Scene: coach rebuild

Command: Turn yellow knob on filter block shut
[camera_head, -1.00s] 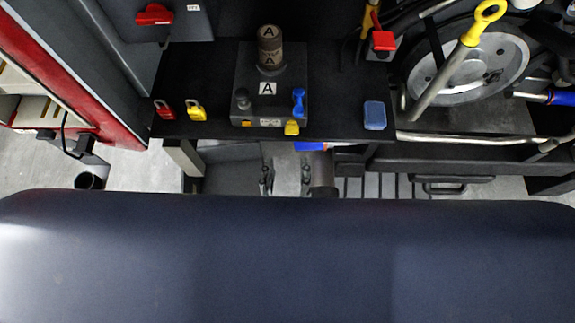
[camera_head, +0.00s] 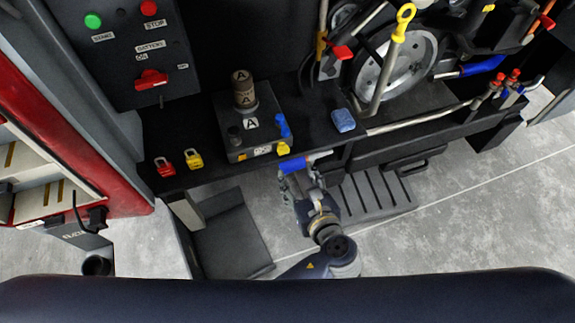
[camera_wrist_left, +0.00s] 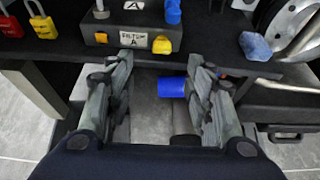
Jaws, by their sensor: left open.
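The filter block (camera_head: 268,131) is a dark box on the black shelf, with a brown canister (camera_head: 244,92) marked A on top. The yellow knob (camera_head: 283,148) is on its front face at the right. In the left wrist view the yellow knob (camera_wrist_left: 162,45) sits right of the "FILTER A" label (camera_wrist_left: 133,40), a little beyond the fingertips. A blue knob (camera_head: 284,128) stands on the block's right side. My left gripper (camera_head: 298,172) is open and empty just in front of the shelf edge. In the wrist view its spread fingers (camera_wrist_left: 163,68) point towards the block. My right gripper is not in view.
Red (camera_head: 165,167) and yellow padlocks (camera_head: 193,159) lie on the shelf left of the block. A blue cylindrical part (camera_wrist_left: 172,87) shows below the shelf edge, between my fingers in the wrist view.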

